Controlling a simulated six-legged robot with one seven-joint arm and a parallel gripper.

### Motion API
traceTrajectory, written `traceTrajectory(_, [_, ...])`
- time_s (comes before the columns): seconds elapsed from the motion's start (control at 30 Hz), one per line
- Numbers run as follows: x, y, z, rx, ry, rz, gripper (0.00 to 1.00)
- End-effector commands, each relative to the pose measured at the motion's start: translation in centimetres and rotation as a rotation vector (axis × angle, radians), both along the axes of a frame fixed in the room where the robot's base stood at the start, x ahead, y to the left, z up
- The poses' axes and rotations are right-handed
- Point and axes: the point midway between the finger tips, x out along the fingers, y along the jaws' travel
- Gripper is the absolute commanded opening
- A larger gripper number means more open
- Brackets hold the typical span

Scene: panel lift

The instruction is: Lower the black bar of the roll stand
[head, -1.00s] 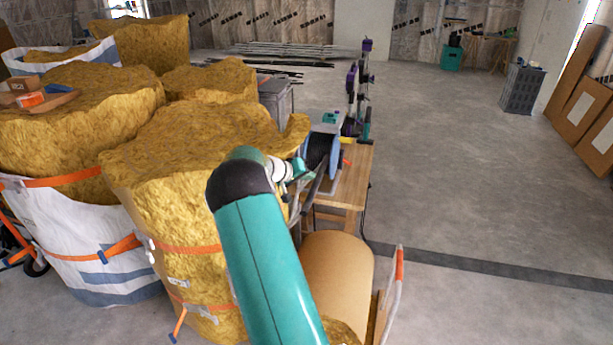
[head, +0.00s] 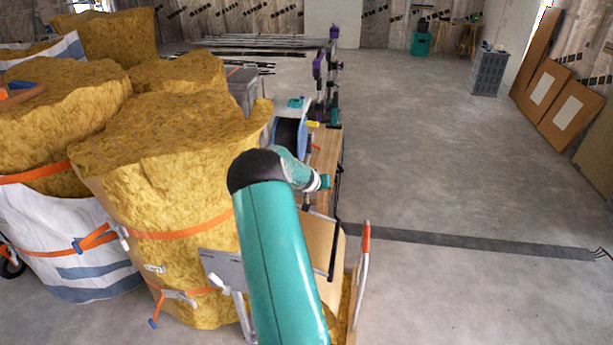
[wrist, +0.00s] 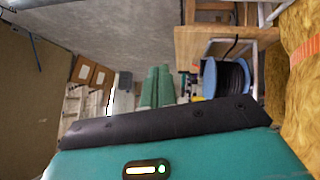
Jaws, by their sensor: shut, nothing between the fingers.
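The brown roll (head: 319,240) lies in its stand near the bottom middle of the head view, partly hidden behind my teal arm. A thin black bar (head: 335,250) runs down over the right part of the roll, with a grey arm at its upper end. I cannot tell whether it touches the roll. My wrist is above the roll's far end; the fingers are hard to make out in the head view. In the wrist view my gripper (wrist: 157,88) shows two teal fingers side by side, shut and empty. I cannot make out the bar there.
A wooden bench (head: 326,150) with a blue cable reel (head: 291,135) stands just beyond the roll. Large yellow wool sacks (head: 165,150) crowd the left. An orange-tipped rail (head: 364,250) stands at the right. The floor further right is clear.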

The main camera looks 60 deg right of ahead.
Motion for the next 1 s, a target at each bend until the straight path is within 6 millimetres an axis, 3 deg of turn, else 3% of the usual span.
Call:
traceTrajectory(0.1, [-2.1,-1.0,-2.9,0.039,-0.08,-0.005,0.0])
traceTrajectory(0.5, [-6.9,-2.9,-12.1,0.146,-0.335,-0.007,0.0])
traceTrajectory(1.0, [-8.9,-3.6,-22.3,0.237,-0.545,0.002,0.0])
